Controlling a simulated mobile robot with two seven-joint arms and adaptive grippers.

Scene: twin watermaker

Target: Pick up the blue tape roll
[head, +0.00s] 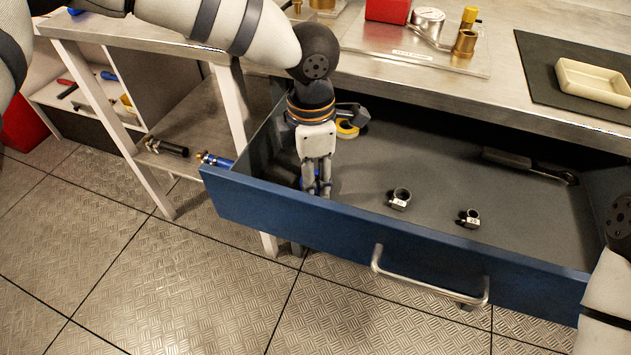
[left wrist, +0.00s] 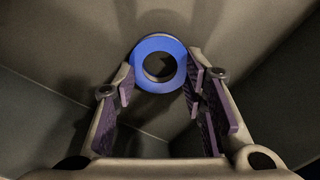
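The blue tape roll (left wrist: 142,70) shows as a ring at the far end of my left gripper in the left wrist view, with the drawer floor around it. My left gripper (left wrist: 160,95) is open, with one purple-padded finger on each side of the roll. The right finger overlaps the roll's edge; I cannot tell whether it touches. In the head view my left gripper (head: 317,191) points down inside the open drawer at its left end. Only bits of blue (head: 318,174) show at its fingers there. My right gripper is out of view.
The open drawer (head: 290,215) has a blue front with a metal handle (head: 430,283). The drawer's left wall is close to the gripper.

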